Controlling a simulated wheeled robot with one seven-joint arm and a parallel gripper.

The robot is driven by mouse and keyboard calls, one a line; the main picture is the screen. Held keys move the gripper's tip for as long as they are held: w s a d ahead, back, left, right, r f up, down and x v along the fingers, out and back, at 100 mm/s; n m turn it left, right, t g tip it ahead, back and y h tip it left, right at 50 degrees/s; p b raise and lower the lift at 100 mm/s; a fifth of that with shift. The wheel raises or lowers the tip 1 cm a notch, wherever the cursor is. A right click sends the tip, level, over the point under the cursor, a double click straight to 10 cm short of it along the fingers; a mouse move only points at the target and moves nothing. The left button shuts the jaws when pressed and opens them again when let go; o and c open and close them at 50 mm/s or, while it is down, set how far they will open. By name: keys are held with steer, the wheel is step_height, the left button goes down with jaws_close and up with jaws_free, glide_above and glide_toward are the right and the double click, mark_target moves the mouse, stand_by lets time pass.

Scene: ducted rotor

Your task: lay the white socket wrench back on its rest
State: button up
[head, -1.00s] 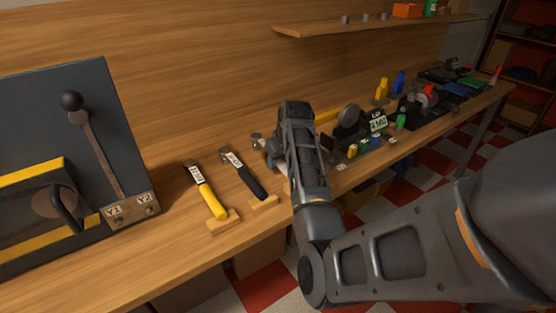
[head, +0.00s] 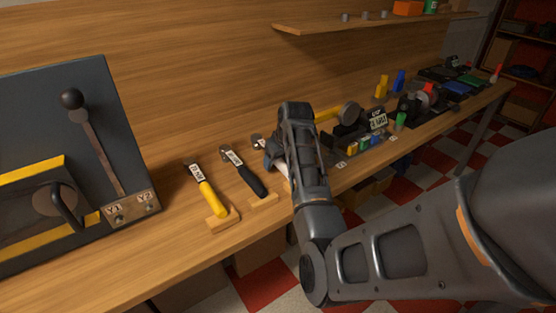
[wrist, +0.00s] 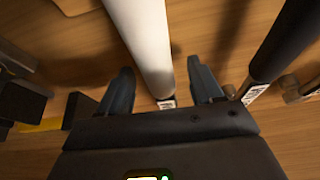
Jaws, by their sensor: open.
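The white socket wrench (wrist: 145,40) shows in the wrist view as a thick white handle running between the two fingers of my open gripper (wrist: 163,85). There is a gap on each side of the handle, and a small label shows at its near end. In the head view my gripper (head: 269,160) is low over the bench, and my arm hides most of the white wrench; a small metal head (head: 258,141) shows just left of the gripper. A pale wooden block (wrist: 78,4) lies left of the handle at the wrist view's top edge. I cannot tell whether the handle touches a rest.
A black-handled wrench (head: 245,174) lies close left of my gripper, and a yellow-handled one (head: 207,192) farther left, each by a wooden block. A lever panel (head: 90,150) stands at left. Dark fixtures with small coloured parts (head: 365,145) stand right.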

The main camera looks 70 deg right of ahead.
steer(key=v, duration=0.8)
steer(key=shift+f, duration=0.1)
